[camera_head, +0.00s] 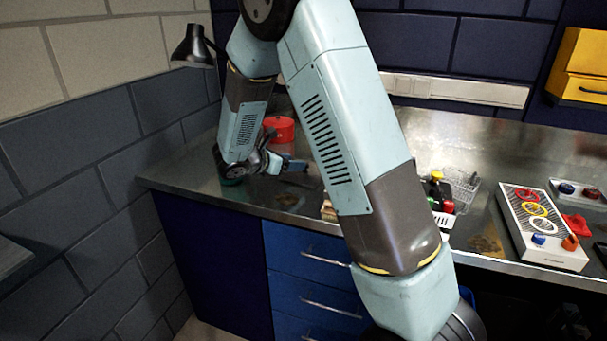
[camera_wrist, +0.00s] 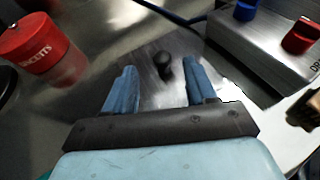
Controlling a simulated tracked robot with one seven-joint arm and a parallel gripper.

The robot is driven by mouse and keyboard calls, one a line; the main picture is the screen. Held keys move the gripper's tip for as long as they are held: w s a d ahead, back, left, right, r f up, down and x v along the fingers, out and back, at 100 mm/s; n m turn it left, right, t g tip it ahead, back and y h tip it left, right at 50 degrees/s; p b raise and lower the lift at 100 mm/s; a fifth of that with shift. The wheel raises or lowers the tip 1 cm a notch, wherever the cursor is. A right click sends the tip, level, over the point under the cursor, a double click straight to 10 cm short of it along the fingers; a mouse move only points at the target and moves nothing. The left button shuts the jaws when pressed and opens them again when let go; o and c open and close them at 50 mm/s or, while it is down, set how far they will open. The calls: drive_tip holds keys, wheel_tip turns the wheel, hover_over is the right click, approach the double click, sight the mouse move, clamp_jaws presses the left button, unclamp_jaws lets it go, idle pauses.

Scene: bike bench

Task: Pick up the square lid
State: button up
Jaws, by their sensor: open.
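The square lid (camera_wrist: 150,92) is a flat grey metal plate with an upright black knob (camera_wrist: 163,66), lying on the bench in the wrist view. My gripper (camera_wrist: 160,70) is open, its two blue fingers on either side of the knob in the picture, with a gap on both sides. I cannot tell how high the fingers are above the lid. In the head view my gripper (camera_head: 296,165) is low over the left part of the bench. I cannot make out the lid there; my arm covers part of that area.
A red-topped tin (camera_wrist: 32,40) stands left of the lid; it also shows in the head view (camera_head: 280,131). A grey box (camera_wrist: 262,45) with blue and red knobs stands to the right. Bottles (camera_head: 438,190), a wire basket (camera_head: 459,187) and a white panel (camera_head: 540,230) are farther right.

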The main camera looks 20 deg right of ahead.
drive_tip(key=shift+f+x, duration=0.15)
drive_tip(key=shift+x, duration=1.6)
drive_tip(key=shift+f+x, duration=0.15)
drive_tip(key=shift+x, duration=1.6)
drive_tip(key=shift+a, duration=0.1)
drive_tip(key=shift+c, duration=0.3)
clamp_jaws()
